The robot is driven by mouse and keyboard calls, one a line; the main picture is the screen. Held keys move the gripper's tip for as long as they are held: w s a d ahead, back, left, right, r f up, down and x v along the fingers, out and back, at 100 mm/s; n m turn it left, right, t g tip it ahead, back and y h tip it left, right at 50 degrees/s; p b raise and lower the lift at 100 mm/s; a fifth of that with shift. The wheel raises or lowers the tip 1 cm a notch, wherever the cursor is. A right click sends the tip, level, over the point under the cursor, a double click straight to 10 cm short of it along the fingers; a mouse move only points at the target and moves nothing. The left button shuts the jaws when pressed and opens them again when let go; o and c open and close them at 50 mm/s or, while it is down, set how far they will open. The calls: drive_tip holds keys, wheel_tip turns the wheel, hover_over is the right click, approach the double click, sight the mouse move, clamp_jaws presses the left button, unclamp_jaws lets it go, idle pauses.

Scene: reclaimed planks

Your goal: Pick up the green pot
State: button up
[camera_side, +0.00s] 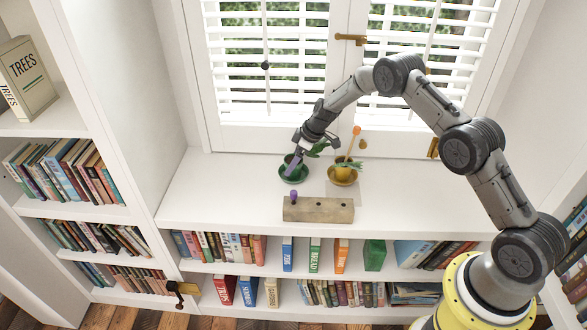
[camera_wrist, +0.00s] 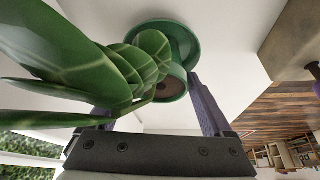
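The green pot (camera_wrist: 174,88) with a leafy plant (camera_wrist: 60,60) stands on a green saucer (camera_wrist: 170,33) in the wrist view. In the side view the saucer (camera_side: 292,176) is on the white window ledge, and my gripper largely hides the pot. My gripper (camera_side: 293,164) reaches down at the pot, tilted. In the wrist view my gripper's (camera_wrist: 150,98) fingers are spread, the right one close beside the pot's rim. Leaves partly cover the left finger. I cannot tell whether either finger touches the pot.
A wooden block (camera_side: 325,210) with a purple peg (camera_side: 293,196) lies in front. The shuttered window (camera_side: 265,60) is behind. The ledge's left part (camera_side: 215,190) is clear.

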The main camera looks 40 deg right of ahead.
sight(289, 160)
drive_tip(key=shift+r, duration=0.1)
clamp_jaws()
drive_tip(key=shift+w+r, duration=0.1)
drive_tip(key=shift+r, duration=0.5)
drive_tip(key=shift+s+r, duration=0.2)
drive_tip(key=shift+r, duration=1.05)
drive_tip(key=s+a+r, duration=0.1)
drive_tip(key=s+r, duration=1.1)
drive_tip(key=s, duration=0.1)
drive_tip(key=shift+s+a+r, duration=0.15)
drive_tip(key=shift+s, duration=0.2)
